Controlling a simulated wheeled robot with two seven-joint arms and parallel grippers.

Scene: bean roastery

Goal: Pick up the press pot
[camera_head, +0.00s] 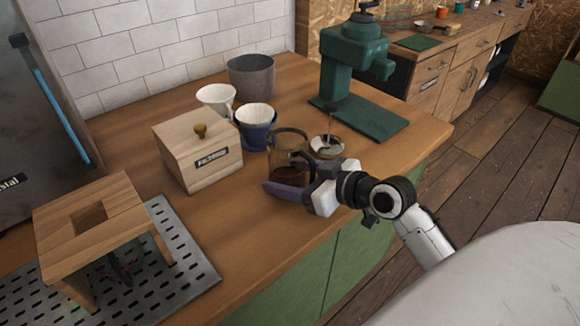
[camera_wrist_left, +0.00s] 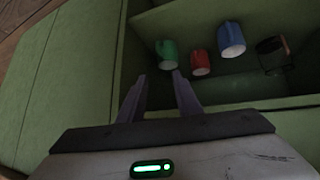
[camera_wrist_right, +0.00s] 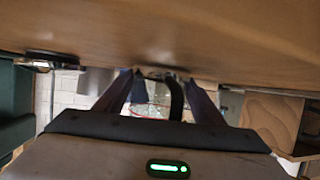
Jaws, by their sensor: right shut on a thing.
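The press pot (camera_head: 289,146), a glass jug with dark liquid low inside, is upright at the counter's front right. Whether its base touches the wood is hard to tell. My right gripper (camera_head: 292,178) is shut on its dark handle; one purple-grey finger hides the pot's lower front. In the right wrist view the black handle (camera_wrist_right: 176,100) runs between the fingers, with the glass behind. The pot's lid with plunger rod (camera_head: 327,145) stands just to its right. My left gripper (camera_wrist_left: 161,85) is open and empty, facing an open green cabinet; it is outside the head view.
A blue dripper (camera_head: 257,128), a white cup (camera_head: 216,101) and a wooden filter box (camera_head: 198,155) stand left of the pot. A green grinder (camera_head: 345,85) stands behind right. Several mugs, including a blue mug (camera_wrist_left: 231,39), are in the cabinet. Front counter is clear.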

